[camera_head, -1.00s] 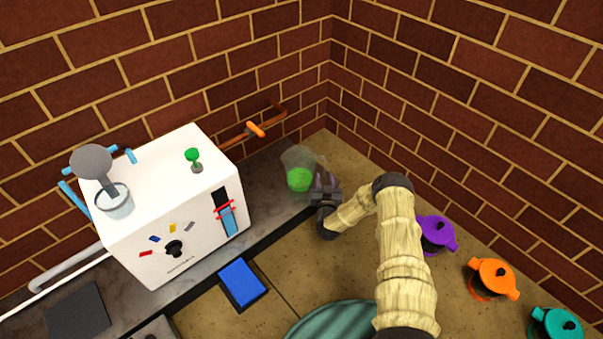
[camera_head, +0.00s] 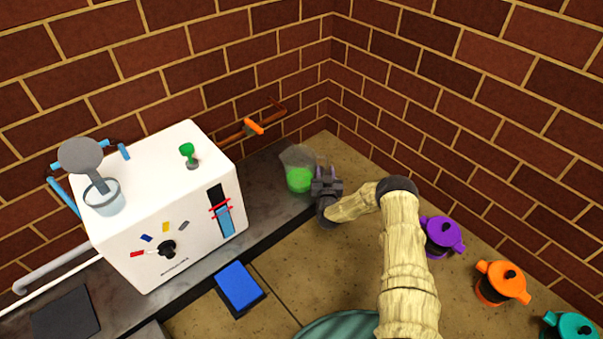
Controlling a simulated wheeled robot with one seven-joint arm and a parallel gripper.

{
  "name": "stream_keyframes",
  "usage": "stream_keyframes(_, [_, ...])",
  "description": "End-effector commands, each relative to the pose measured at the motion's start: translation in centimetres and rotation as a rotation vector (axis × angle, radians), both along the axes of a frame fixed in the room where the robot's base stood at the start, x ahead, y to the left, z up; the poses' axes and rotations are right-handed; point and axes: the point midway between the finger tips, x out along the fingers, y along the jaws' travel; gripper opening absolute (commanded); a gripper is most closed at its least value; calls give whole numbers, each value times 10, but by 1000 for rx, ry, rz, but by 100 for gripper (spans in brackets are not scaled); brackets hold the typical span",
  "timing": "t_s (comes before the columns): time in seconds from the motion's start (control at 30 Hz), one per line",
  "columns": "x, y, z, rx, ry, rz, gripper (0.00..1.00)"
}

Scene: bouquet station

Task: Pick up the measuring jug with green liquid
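The measuring jug (camera_head: 299,170) is clear, with bright green liquid in its lower part. It stands upright near the back corner, to the right of the white machine. My gripper (camera_head: 322,183) is dark grey and sits right against the jug's right side, at the height of the liquid. The fingers are small and partly merge with the jug's edge, so I cannot tell whether they are open or closed on it or on a handle.
A white machine (camera_head: 165,225) with a dial and blue gauge stands left of the jug. A blue block (camera_head: 239,286) lies in front. Purple (camera_head: 441,235), orange (camera_head: 501,282) and teal (camera_head: 568,326) lidded pots line the right. An orange-handled pipe valve (camera_head: 254,127) is on the wall behind.

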Motion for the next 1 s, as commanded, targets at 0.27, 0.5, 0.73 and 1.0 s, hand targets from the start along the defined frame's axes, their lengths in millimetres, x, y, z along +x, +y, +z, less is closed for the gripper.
stream_keyframes(0.27, [0,0,0,0,0,0,34])
stream_keyframes(0.5, [0,0,0,0,1,0,3])
stream_keyframes(0.73, [0,0,1,1,-2,0,0])
stream_keyframes(1.0, [0,0,2,1,-2,0,0])
